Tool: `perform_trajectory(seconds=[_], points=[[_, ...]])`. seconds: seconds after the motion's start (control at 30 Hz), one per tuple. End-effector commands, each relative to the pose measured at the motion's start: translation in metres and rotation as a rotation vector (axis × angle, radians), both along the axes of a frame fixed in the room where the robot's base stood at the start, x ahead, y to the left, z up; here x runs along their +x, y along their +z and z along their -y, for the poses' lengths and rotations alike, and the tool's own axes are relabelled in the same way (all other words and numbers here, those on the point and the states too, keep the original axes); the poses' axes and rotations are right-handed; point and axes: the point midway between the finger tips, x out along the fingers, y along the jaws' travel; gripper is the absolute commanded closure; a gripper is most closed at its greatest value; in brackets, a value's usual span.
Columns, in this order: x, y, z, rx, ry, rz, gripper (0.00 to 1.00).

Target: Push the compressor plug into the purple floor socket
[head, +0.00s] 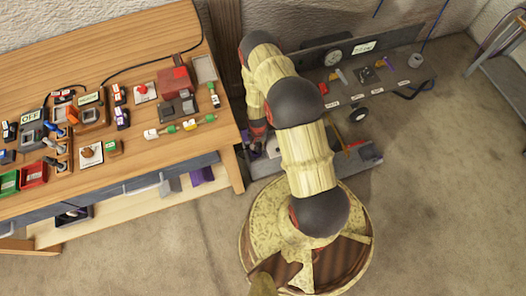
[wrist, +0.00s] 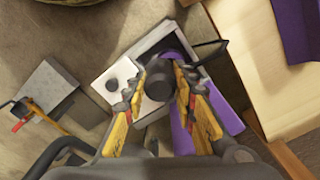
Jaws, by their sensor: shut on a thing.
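My gripper (wrist: 158,92) has its yellow fingers shut on the compressor plug (wrist: 160,76), a dark round piece, in the wrist view. A black cord runs from near the plug to the upper right. Below the plug is a grey block with a white top plate (wrist: 122,72) and a purple part (wrist: 181,132), which looks like the purple floor socket. The plug and fingers cover the middle of it, so I cannot tell whether the plug is in the socket or just above it. In the head view my arm hides most of this spot beside the bench.
The wooden bench (head: 120,50) with several switches and boxes stands close on the left in the head view. A grey block with an orange and red lever (wrist: 48,90) lies left in the wrist view. A low grey panel (head: 385,75) stands behind.

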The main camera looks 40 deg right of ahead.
Motion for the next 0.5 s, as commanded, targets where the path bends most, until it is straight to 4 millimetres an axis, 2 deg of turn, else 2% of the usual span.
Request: perform_trajectory(seconds=[0.03,0.1,0.3,0.5], points=[[0.017,0.002,0.006,-0.001,-0.042,0.005,0.98],[0.028,0.003,0.009,0.000,-0.108,0.002,0.98],[0.031,0.002,0.010,0.000,-0.202,-0.001,0.98],[0.031,-0.004,0.010,0.000,-0.209,-0.001,0.98]])
